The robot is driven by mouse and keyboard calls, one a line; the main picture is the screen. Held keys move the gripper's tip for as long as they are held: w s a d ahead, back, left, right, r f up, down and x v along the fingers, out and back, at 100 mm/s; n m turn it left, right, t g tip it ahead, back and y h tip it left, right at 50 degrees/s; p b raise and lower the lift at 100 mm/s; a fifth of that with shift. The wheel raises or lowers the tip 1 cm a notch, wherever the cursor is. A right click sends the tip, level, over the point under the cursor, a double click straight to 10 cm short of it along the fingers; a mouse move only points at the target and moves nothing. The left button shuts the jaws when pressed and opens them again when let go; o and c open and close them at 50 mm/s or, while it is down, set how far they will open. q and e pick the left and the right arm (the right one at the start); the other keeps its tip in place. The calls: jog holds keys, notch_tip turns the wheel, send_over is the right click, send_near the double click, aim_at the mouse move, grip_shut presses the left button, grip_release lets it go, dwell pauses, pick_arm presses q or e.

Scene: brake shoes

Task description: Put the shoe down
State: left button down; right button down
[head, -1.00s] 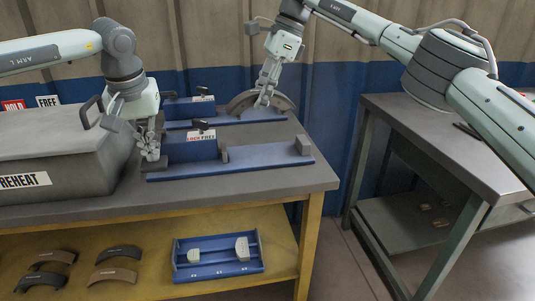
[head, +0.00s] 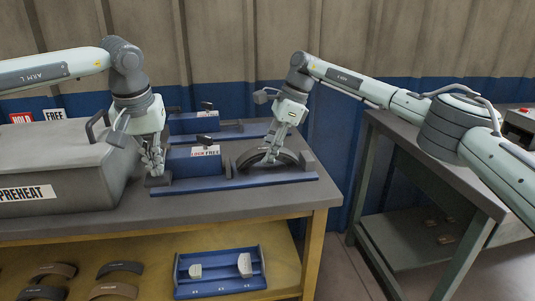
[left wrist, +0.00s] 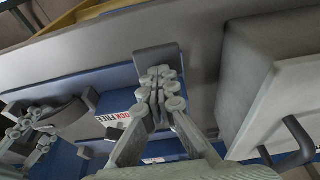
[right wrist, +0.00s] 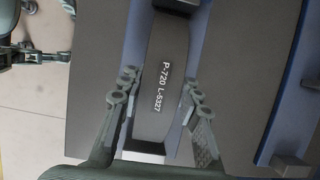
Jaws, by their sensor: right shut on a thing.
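The dark curved brake shoe (head: 288,157) is in the front blue fixture (head: 235,183), between its block with the "LOCK FREE" label (head: 205,151) and the grey end stop (head: 307,160). Whether it fully rests there is unclear. My right gripper (head: 271,157) is shut on the shoe. In the right wrist view its fingers (right wrist: 160,100) straddle the shoe's lettered face (right wrist: 165,75). My left gripper (head: 153,170) has its fingers together at the fixture's left end, by a grey block (head: 158,181). The left wrist view shows its closed fingertips (left wrist: 159,80) near that block (left wrist: 157,57).
A second blue fixture (head: 240,132) stands behind. A grey PREHEAT box (head: 60,165) fills the table's left side. Several shoes (head: 120,267) and a blue tray (head: 220,287) are on the shelf below. A second bench (head: 440,170) stands right.

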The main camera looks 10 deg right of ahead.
pick_arm(q)
jog(key=shift+f, duration=0.15)
pick_arm(e)
jog(key=c, duration=1.1)
grip_release()
jog(key=shift+f, duration=0.15)
jog(key=shift+o, duration=0.2)
jog(key=v, duration=1.2)
pick_arm(q)
jog(key=shift+w+v, duration=0.2)
jog(key=shift+v, duration=0.7)
jog(key=shift+w+v, duration=0.25)
jog(key=shift+v, duration=0.7)
jog(key=w+v, duration=0.1)
jog(key=v, duration=0.6)
jog(key=shift+w+r, duration=0.35)
jog(key=shift+r, duration=0.1)
jog(key=shift+f, duration=0.1)
